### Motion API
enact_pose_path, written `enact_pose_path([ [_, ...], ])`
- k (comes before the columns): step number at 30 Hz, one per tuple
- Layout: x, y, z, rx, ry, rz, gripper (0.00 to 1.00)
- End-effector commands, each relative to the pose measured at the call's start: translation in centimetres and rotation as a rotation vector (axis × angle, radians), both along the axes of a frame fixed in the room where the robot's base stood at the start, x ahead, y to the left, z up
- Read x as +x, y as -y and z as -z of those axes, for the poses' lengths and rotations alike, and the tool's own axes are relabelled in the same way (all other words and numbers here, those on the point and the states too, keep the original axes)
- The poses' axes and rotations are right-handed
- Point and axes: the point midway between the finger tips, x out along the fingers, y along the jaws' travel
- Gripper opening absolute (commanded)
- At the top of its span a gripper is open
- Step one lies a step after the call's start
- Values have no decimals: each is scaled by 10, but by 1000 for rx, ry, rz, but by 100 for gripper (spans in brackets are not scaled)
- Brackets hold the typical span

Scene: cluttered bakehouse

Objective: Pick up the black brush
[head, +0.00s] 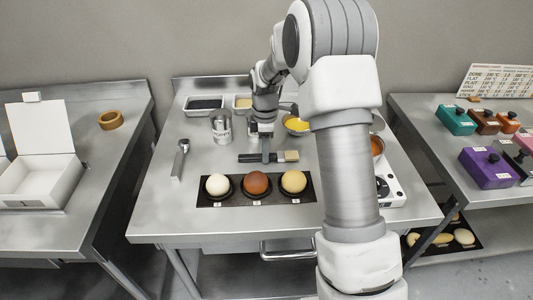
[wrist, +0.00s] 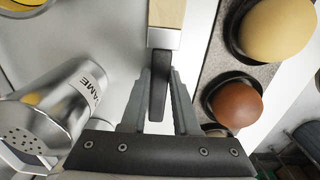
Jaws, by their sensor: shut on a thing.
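The black brush (head: 250,158) lies across the middle of the steel table, its dark handle to the left and its pale bristle end to the right. In the wrist view the brush (wrist: 158,92) shows a black handle, a silver band and a pale end at the top. My gripper (head: 266,156) reaches down from above onto the handle. In the wrist view its two grey fingers (wrist: 160,76) are shut on the handle, one on each side. I cannot tell whether the brush touches the table.
A dark board (head: 209,203) with three dough balls lies just in front. A metal shaker (head: 221,127) stands behind left, near a metal-handled tool (head: 180,158). A yellow-filled bowl (head: 297,125) is behind right. A white scale (head: 393,190) stands right, partly behind my arm.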

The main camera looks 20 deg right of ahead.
Motion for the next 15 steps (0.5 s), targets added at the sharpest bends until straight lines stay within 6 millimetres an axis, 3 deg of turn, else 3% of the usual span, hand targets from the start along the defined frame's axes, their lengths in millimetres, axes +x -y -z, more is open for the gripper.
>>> enact_pose_path([
  [8, 1, 0, -37, 0, 5, 0, 0],
  [15, -9, 53, -70, -1, 4, 7, 0],
])
